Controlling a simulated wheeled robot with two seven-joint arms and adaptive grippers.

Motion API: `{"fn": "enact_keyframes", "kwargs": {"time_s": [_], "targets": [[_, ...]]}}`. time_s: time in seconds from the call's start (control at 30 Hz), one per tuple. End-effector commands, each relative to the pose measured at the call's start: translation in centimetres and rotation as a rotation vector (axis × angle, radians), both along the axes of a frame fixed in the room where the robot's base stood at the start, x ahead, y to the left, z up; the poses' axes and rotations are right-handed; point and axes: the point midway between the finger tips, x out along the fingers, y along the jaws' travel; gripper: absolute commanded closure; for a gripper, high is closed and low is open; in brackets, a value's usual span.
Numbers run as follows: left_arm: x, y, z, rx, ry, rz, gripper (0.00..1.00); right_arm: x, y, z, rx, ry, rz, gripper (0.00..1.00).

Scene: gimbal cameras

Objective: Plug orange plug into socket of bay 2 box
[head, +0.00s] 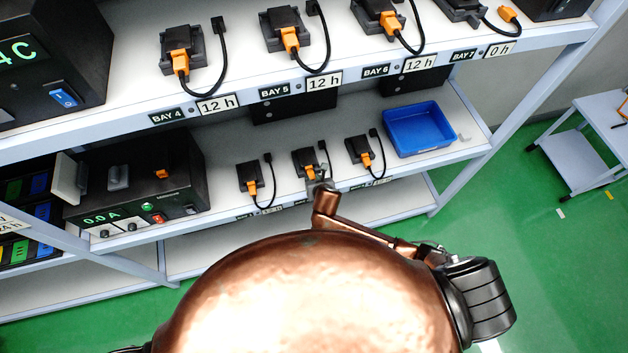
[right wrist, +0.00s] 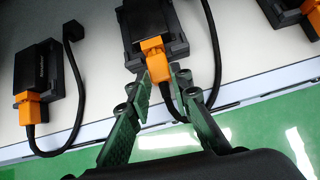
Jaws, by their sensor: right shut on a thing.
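The middle box (head: 302,157) of the lower shelf's row is black, with an orange plug (head: 310,171) at its front. Its label is hidden behind my arm, so the bay number cannot be read. In the right wrist view the box (right wrist: 150,22) shows at top centre. The orange plug (right wrist: 153,50) meets its near side; I cannot tell how deep it sits. My right gripper (right wrist: 163,78) is shut on the orange plug at its near end. A black cable loops from the plug around the box's right side. My left gripper is not in view.
Similar boxes with orange plugs stand at left (head: 249,177) and right (head: 358,149) on this shelf. A blue bin (head: 418,128) stands farther right, and a black power unit (head: 130,180) at left.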

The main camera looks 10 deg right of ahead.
Motion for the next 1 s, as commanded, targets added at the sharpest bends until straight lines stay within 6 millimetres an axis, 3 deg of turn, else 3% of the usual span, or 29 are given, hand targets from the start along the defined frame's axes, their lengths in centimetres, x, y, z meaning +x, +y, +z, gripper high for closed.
{"fn": "enact_keyframes", "kwargs": {"time_s": [0.63, 0.67, 0.93, 1.0], "targets": [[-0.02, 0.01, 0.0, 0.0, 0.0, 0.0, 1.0, 1.02, 0.02, 0.08, 0.0, -0.002, 0.0, 1.0], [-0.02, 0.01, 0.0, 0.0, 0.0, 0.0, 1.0, 1.02, 0.02, 0.08, 0.0, -0.002, 0.0, 0.79], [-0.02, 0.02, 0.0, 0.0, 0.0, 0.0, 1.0, 0.96, -0.01, 0.04, 0.0, -0.001, 0.0, 0.61], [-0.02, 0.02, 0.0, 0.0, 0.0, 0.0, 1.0, 0.94, -0.01, 0.02, 0.0, 0.0, 0.0, 0.6]]}}
